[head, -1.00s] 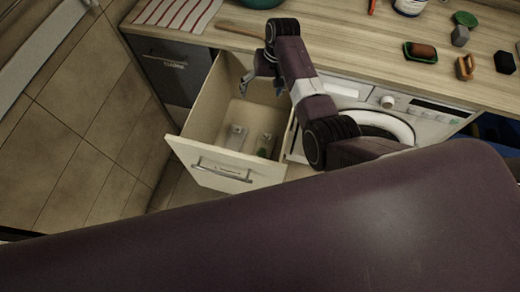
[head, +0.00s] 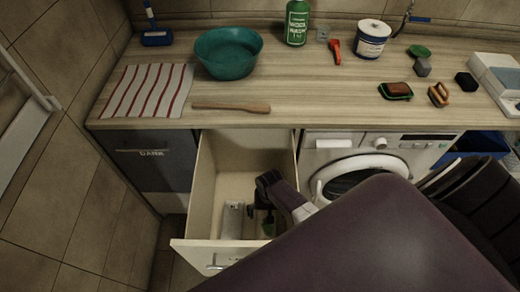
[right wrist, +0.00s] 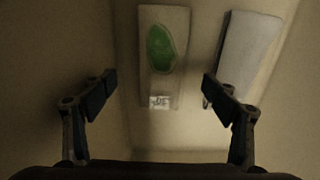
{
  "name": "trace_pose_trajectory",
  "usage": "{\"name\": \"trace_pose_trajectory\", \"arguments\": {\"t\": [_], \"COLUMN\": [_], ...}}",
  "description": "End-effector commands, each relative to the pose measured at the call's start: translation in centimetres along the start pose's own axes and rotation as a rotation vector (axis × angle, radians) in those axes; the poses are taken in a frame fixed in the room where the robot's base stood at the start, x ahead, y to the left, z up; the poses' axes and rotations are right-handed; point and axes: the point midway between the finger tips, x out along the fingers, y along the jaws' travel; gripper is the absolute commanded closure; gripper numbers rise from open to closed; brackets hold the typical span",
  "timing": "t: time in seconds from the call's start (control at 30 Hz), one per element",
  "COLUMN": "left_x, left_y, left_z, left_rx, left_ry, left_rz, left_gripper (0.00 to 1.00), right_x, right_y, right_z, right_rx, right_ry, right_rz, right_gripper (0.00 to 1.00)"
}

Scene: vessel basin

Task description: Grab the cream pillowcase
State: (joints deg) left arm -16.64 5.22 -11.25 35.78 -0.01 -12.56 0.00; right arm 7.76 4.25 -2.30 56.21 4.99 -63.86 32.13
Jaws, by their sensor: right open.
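A flat cream piece with a green oval patch (right wrist: 174,94) and a small printed label lies on the drawer floor. In the head view my right gripper (head: 264,200) reaches down inside the open drawer. I cannot tell its exact height above the piece. My left gripper is not in view.
A pale grey flat item (right wrist: 248,55) lies beside the cream piece; it also shows in the head view (head: 233,219). The drawer walls (head: 205,185) stand close around. The worktop above holds a teal basin (head: 228,54), a wooden stick (head: 231,106) and a striped cloth (head: 146,90).

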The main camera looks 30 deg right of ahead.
Motion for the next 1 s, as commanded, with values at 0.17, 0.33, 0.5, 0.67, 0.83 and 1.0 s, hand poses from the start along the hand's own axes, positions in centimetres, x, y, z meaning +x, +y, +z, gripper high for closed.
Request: {"name": "trace_pose_trajectory", "arguments": {"t": [0.17,0.33,0.5,0.67,0.83,1.0], "left_x": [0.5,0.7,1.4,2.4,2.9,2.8], "left_y": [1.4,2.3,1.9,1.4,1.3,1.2], "left_z": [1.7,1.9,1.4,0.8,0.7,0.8], "left_rx": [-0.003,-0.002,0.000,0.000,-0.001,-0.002], "left_ry": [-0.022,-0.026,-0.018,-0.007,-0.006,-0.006], "left_rz": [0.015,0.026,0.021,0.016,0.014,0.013], "left_gripper": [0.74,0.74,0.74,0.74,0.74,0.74], "right_x": [1.7,2.3,4.0,6.0,7.0,7.1], "right_y": [-0.1,-0.1,-0.3,-0.5,-0.5,-0.5], "right_z": [0.0,0.0,-0.1,-0.2,-0.2,-0.2], "right_rx": [-0.001,-0.002,-0.002,-0.002,-0.002,-0.002], "right_ry": [-0.002,-0.001,-0.002,-0.003,-0.001,-0.001], "right_rz": [0.001,0.000,0.001,0.001,0.000,-0.001], "right_gripper": [0.20,0.20,0.20,0.20,0.20,0.20]}}
